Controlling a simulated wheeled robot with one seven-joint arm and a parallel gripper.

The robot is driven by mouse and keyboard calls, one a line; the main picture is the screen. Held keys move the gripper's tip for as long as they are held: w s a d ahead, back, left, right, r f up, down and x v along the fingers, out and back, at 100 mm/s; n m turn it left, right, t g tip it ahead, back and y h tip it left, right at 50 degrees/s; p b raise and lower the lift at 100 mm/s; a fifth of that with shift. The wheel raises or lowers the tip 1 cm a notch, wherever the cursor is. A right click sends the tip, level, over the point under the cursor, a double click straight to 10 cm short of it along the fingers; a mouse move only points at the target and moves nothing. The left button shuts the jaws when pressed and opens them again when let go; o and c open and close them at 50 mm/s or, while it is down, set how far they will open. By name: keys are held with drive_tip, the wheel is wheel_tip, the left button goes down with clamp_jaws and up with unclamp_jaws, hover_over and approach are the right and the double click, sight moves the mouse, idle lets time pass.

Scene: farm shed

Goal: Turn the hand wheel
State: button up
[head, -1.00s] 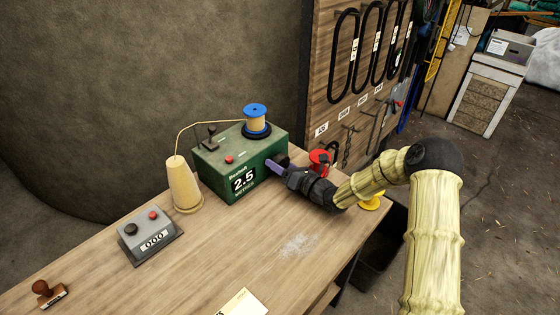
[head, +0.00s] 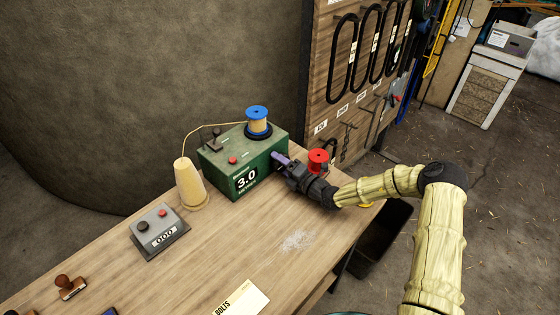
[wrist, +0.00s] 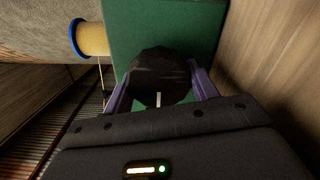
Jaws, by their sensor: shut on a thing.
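The hand wheel is a dark, faceted knob with a white mark (wrist: 160,78) on the side of a green box (head: 225,165). The box's display reads 3.0. My gripper (wrist: 160,88) is shut on the knob, with a purple finger on each side of it. In the head view my gripper (head: 280,159) reaches the right end of the box, and the knob is mostly hidden there. A blue-topped spool (head: 257,120) stands on the box, with a thread running to a cream cone (head: 188,183).
A grey counter box (head: 160,232) reading 000 stands on the wooden bench (head: 215,250). A red object (head: 318,160) is close behind my gripper. A stamp (head: 70,287) and a card (head: 242,298) lie nearer the front. A tool board (head: 345,80) rises behind.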

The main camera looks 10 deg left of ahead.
drive_tip(key=shift+w+d, duration=0.15)
drive_tip(key=o, duration=1)
drive_tip(key=b+v, duration=0.1)
drive_tip(key=v, duration=0.6)
drive_tip(key=shift+s+d, duration=0.15)
drive_tip(key=shift+s, duration=0.05)
